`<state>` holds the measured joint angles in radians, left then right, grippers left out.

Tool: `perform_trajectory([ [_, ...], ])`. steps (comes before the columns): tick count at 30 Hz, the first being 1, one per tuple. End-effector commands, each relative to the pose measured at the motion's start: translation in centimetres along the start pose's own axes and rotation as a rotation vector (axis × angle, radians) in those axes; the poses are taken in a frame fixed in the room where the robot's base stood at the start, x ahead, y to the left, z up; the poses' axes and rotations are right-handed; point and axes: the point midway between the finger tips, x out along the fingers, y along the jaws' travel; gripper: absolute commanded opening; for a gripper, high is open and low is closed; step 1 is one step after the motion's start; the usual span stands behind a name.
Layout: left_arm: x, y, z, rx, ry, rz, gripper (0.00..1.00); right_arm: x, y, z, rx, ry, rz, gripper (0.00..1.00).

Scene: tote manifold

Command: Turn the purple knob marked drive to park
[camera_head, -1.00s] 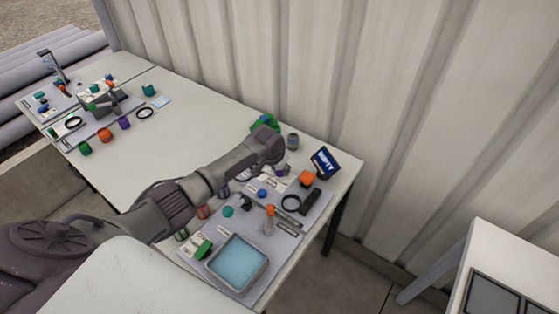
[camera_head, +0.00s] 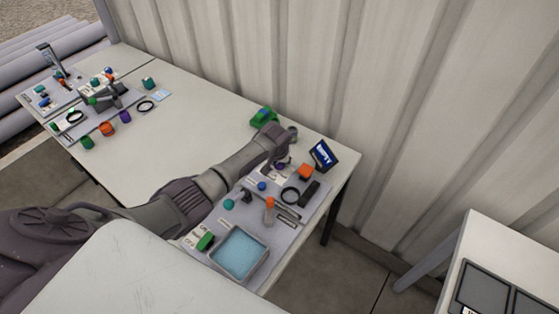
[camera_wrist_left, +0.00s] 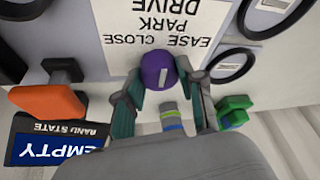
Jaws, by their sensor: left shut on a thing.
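The purple knob (camera_wrist_left: 157,70) shows near the top middle of the left wrist view, with a pale pointer mark on its face. It sits by a white label plate (camera_wrist_left: 160,30) that reads DRIVE, PARK and EASE CLOSE, upside down in this view. My left gripper (camera_wrist_left: 158,76) is shut on the purple knob, one finger on each side. In the head view my left gripper (camera_head: 281,157) is over the back of the panel (camera_head: 228,226), and its wrist hides part of the knob. My right gripper is not in view.
A blue tray (camera_head: 238,252) is at the panel's front. The table's middle is clear.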

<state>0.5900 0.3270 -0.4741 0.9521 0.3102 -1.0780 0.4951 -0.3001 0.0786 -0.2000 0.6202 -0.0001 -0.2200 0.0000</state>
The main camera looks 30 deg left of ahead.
Motion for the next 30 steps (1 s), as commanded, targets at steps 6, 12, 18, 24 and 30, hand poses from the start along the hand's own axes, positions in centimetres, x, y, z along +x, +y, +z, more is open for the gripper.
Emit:
perform_trajectory([
  [6,0.0,0.0,0.0,0.001,0.0,0.0,0.62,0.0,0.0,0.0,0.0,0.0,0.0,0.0],
  [12,0.0,0.0,0.0,0.001,0.0,0.0,0.64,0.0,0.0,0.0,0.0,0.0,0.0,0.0],
  [18,-0.3,0.0,-0.1,0.001,0.002,0.002,0.64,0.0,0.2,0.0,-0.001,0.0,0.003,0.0],
  [24,-2.5,0.0,0.0,0.002,0.002,0.001,0.64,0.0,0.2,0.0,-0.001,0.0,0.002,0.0],
  [30,-6.4,0.0,0.0,0.002,0.004,0.002,0.64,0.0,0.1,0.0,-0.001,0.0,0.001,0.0],
])
